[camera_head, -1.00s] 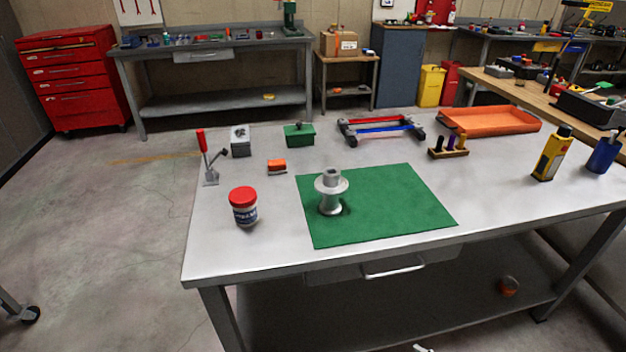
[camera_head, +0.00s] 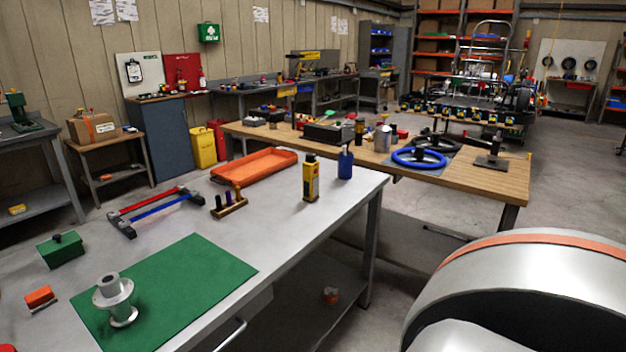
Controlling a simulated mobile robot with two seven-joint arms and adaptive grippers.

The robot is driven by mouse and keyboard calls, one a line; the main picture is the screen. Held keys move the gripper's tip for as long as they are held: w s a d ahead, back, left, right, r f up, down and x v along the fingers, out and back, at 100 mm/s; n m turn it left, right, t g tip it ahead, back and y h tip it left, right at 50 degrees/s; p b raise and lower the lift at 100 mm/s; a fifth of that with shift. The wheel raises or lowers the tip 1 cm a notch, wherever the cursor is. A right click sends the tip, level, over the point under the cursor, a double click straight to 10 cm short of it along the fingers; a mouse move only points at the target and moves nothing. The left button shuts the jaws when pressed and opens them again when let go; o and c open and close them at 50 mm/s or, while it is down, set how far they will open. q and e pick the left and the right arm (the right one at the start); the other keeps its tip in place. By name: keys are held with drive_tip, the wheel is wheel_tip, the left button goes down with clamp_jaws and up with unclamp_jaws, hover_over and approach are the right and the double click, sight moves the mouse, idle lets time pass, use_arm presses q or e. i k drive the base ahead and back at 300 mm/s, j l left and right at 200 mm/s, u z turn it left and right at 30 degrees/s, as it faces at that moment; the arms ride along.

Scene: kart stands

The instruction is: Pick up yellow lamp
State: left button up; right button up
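An upright yellow object with a black top (camera_head: 311,178), which looks like the yellow lamp, stands near the far right end of the grey metal table (camera_head: 283,217). A dark blue cup-like holder (camera_head: 345,163) stands just to its right, apart from it. Neither of my grippers shows in the head view. A large silver, rounded part with an orange band fills the lower right corner and looks like a link of my own arm.
On the grey table are an orange tray (camera_head: 255,166), a small wooden rack (camera_head: 229,206), a red and blue frame (camera_head: 154,208), a green mat (camera_head: 190,285) with a metal hub (camera_head: 121,308), and a green box (camera_head: 61,249). A wooden bench (camera_head: 478,180) with steering wheels stands behind.

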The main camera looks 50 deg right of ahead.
sight(310, 179)
drive_tip(key=z, duration=1.6)
drive_tip(key=i+l+u, duration=0.1)
drive_tip(key=i+l, duration=0.4)
drive_tip(key=l, duration=0.15)
drive_tip(key=i+l+u, duration=0.15)
drive_tip(key=i+l, duration=0.3)
drive_tip(key=l, duration=0.25)
drive_tip(key=i+l+u, duration=0.15)
drive_tip(key=l, duration=0.25)
drive_tip(key=i+l, duration=0.3)
drive_tip(key=i+l+u, duration=0.15)
drive_tip(key=l, duration=0.3)
drive_tip(key=i, duration=0.05)
